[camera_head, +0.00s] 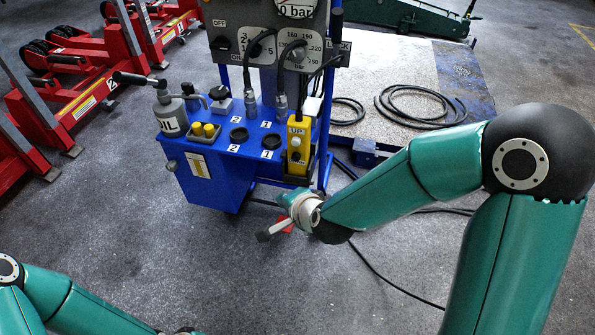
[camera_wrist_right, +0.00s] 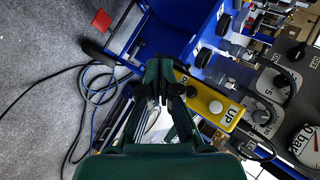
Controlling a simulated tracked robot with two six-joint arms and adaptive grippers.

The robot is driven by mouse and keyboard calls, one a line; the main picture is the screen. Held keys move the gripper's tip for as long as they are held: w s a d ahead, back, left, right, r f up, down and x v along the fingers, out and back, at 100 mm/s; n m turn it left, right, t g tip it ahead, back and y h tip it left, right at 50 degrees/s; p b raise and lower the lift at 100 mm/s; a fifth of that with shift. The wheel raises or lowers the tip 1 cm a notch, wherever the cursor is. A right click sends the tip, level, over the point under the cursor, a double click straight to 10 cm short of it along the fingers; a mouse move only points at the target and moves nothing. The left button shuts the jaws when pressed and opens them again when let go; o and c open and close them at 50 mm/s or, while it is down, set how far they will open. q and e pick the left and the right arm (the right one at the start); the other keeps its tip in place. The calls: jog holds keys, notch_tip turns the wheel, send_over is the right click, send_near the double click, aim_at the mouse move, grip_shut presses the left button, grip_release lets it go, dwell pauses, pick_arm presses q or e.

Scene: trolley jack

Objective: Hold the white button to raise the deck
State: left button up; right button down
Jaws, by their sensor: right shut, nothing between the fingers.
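The yellow control pendant (camera_head: 298,148) hangs upright at the right side of the blue trolley. Its white button (camera_head: 295,142) sits under the UP label, with a dark button (camera_head: 296,157) below it. In the right wrist view the pendant lies slantwise, with the white button (camera_wrist_right: 215,107) in plain sight beside the UP label. My right gripper (camera_wrist_right: 160,80) is shut and empty, beside the pendant's lower end in that view and apart from the white button. In the head view its wrist is below the pendant and its fingers are hard to make out. My left gripper is not in view.
Red jacks (camera_head: 90,60) stand at left. The floor in front is mostly clear.

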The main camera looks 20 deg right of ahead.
aim_at(295, 142)
pick_arm(q)
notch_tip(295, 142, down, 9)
jog(key=b, duration=0.6)
pick_arm(e)
jog(key=r+m+t, duration=0.1)
jog(key=m, duration=0.1)
jog(key=w+r+m+t, duration=0.1)
jog(key=r+m, duration=0.1)
jog(key=r+m+t, duration=0.1)
jog(key=m, duration=0.1)
jog(key=shift+w+r, duration=0.35)
jog(key=shift+r, duration=0.05)
pick_arm(q)
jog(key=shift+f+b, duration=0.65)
jog(key=shift+b, duration=0.1)
pick_arm(e)
jog(key=shift+w+d, duration=0.85)
jog(key=shift+w, duration=0.35)
jog(key=shift+w+d, duration=0.8)
jog(key=shift+w, duration=0.45)
jog(key=shift+w+d, duration=0.85)
jog(key=shift+w, duration=0.35)
jog(key=shift+w, duration=0.1)
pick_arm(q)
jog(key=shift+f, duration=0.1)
pick_arm(e)
jog(key=shift+w+d, duration=0.25)
jog(key=shift+w, duration=0.1)
